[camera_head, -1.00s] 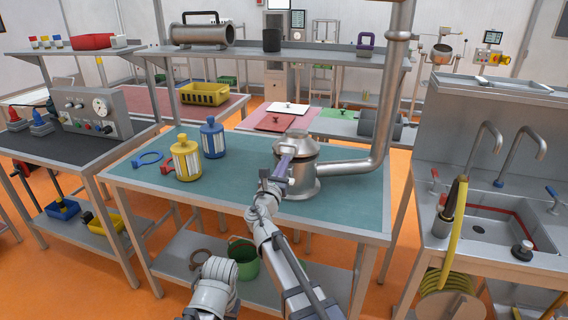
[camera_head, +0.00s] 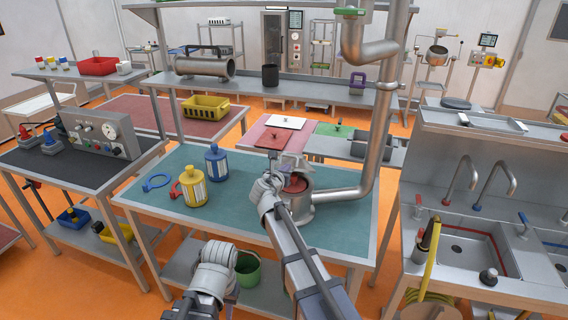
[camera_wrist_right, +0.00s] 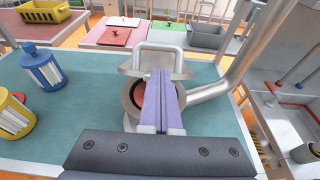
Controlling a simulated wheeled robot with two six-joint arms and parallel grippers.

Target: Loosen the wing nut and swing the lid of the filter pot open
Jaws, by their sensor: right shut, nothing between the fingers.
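The filter pot (camera_head: 304,212) is a steel vessel on the green-topped bench, joined to a thick pipe at its right. Its lid (camera_wrist_right: 158,57), with a bow handle, stands tilted up at the back of the pot. The pot's mouth shows dark red inside, in the head view and beside the fingers in the right wrist view. My right gripper (camera_wrist_right: 162,78) is shut and empty, its purple fingers reaching over the mouth toward the lid. I cannot tell whether they touch the lid. The wing nut cannot be made out. My left arm shows low in the head view, its fingers unseen.
The vertical pipe (camera_head: 378,130) rises close on the right. The bench front is clear at left.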

